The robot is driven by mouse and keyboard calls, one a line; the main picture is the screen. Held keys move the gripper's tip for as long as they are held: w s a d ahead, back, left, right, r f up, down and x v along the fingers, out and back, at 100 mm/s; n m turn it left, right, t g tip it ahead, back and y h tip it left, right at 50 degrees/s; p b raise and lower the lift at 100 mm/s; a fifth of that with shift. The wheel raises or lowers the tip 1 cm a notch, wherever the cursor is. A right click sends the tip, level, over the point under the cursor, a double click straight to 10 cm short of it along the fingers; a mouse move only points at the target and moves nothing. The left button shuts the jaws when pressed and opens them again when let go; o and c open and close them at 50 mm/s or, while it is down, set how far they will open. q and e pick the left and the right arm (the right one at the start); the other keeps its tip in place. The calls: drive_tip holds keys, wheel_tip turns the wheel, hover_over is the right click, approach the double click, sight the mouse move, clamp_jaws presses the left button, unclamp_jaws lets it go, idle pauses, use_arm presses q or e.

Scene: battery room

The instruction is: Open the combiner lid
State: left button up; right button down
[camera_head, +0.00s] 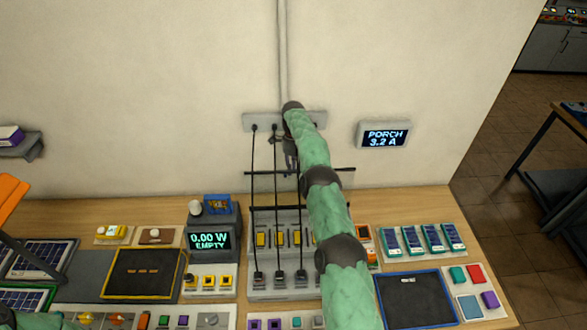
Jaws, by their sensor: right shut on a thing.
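The combiner (255,284) is a grey box on the bench with a row of yellow switches and black cables plugged into its front. Its lid (343,189) looks like a clear panel with dark bars along its edges, standing raised at the back of the box. My right arm crosses in front of the combiner and hides part of the box and lid. My right gripper (289,160) is beyond it, by the lid's upper bar, and appears shut on the lid; the exact contact is small and partly hidden. My left gripper is out of view.
Black cables run from the wall plate (256,117) down to the combiner. A meter reading 0.00 W EMPTY (209,240) stands left of it. Small solar panels (432,238) and a blue-edged dark tray (448,314) lie at right.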

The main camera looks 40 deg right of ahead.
drive_tip(key=c, duration=1.1)
unclamp_jaws()
drive_tip(key=shift+s+a+f, duration=0.15)
drive_tip(key=shift+s+f, duration=0.05)
drive_tip(key=shift+f, duration=0.35)
drive_tip(key=shift+c, duration=0.2)
drive_tip(key=shift+o, duration=0.2)
drive_tip(key=shift+d+r, duration=0.1)
drive_tip(key=shift+d, duration=0.1)
drive_tip(key=shift+w+r, duration=0.1)
drive_tip(key=shift+w+a+r, duration=0.1)
drive_tip(key=shift+w+r, duration=0.05)
drive_tip(key=shift+r, duration=0.05)
drive_tip(key=shift+a, duration=0.1)
